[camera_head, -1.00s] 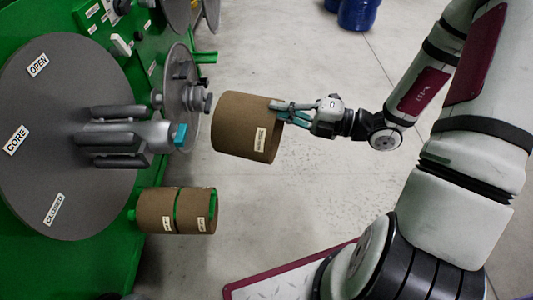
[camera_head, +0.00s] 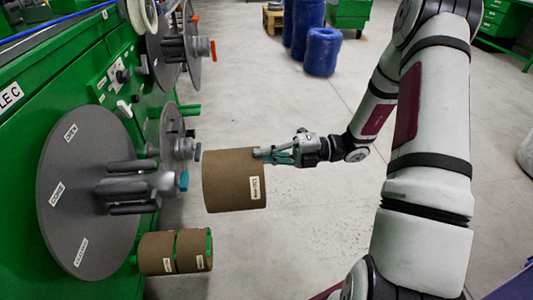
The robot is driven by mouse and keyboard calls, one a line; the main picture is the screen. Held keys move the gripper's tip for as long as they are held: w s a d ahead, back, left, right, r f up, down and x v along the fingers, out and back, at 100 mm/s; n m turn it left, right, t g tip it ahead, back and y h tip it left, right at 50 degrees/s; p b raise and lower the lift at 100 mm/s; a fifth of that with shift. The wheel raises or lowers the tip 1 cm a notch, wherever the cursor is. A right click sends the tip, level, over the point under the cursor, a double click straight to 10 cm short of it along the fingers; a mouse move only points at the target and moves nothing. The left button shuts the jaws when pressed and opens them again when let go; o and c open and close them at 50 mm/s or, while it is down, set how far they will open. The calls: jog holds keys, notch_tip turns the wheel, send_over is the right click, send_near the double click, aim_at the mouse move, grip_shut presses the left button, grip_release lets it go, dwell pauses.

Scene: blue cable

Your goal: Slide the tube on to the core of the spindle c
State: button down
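A brown cardboard tube (camera_head: 228,184) with a small white label hangs in the air at the middle of the head view. My gripper (camera_head: 270,155) is shut on the upper right rim of the tube's wall. The core of the spindle (camera_head: 135,188) is a set of grey bars with a teal tip, standing out from a large grey disc (camera_head: 75,190). The disc bears labels, among them OPEN and CORE. The tube's left end is just to the right of the teal tip and looks apart from it. The tube's bore is hidden.
Two shorter brown tubes (camera_head: 158,254) sit on a green holder below the core. A second spindle with a red tip (camera_head: 185,48) and a smaller disc (camera_head: 172,130) are on the green machine (camera_head: 30,150). Blue drums (camera_head: 322,52) stand far back.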

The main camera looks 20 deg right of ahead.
aim_at(250, 154)
jog(key=shift+b+x, duration=0.85)
jog(key=shift+x, duration=0.8)
jog(key=shift+p+x, duration=3)
jog(key=shift+x, duration=7.8)
jog(key=shift+p+x, duration=0.55)
jog(key=shift+x, duration=0.5)
